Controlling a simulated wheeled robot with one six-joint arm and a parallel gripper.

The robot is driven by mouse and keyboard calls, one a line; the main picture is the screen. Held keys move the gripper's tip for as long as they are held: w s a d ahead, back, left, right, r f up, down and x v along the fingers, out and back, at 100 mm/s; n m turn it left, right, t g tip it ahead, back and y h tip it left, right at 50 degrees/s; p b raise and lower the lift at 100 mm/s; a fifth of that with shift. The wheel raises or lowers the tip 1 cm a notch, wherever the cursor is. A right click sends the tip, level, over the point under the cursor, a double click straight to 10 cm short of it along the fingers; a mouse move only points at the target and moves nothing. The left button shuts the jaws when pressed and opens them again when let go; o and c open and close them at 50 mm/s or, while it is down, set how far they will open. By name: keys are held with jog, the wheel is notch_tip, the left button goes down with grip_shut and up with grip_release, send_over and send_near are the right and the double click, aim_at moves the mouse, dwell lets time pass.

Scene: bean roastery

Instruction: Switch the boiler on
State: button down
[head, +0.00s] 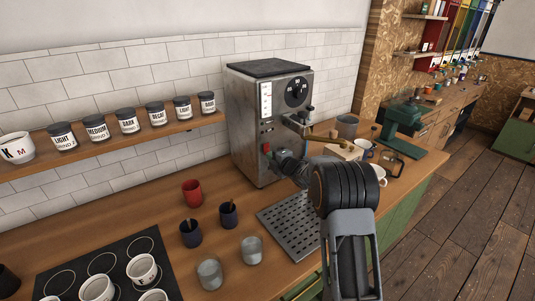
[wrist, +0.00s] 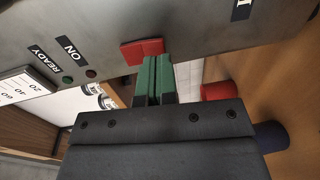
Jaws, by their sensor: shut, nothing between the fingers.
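The boiler (head: 243,128) is a grey metal box with a black top, a round dial and a white scale, standing on the counter against the tiled wall. Its red switch (head: 266,147) is low on the front; it also shows in the wrist view (wrist: 142,50). My gripper (head: 271,158) is in front of the switch. In the wrist view its green fingertips (wrist: 156,62) are together and empty, overlapping the switch's edge; I cannot tell whether they touch it. The ON lamp (wrist: 91,74) and READY lamp (wrist: 68,80) look dark.
A perforated drip tray (head: 289,226) lies below my arm. A red cup (head: 192,192), dark cups (head: 190,233) and grey cups (head: 251,249) stand left of it. A shelf (head: 100,149) of labelled jars is on the wall. A brass-coloured handle (head: 322,137) juts from the boiler's right side.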

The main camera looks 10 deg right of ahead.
jog(key=shift+w+a+f, duration=0.1)
jog(key=shift+w+a, duration=0.1)
jog(key=shift+w, duration=0.25)
jog(key=b, duration=0.4)
jog(key=shift+w+a+t+y, duration=0.15)
jog(key=shift+w+t+y, duration=0.15)
jog(key=shift+f, duration=0.15)
jog(key=f+b+v, duration=0.2)
jog(key=b+v, duration=0.3)
jog(key=v, duration=0.8)
jog(key=shift+s+f, duration=0.2)
jog(key=shift+s, duration=0.25)
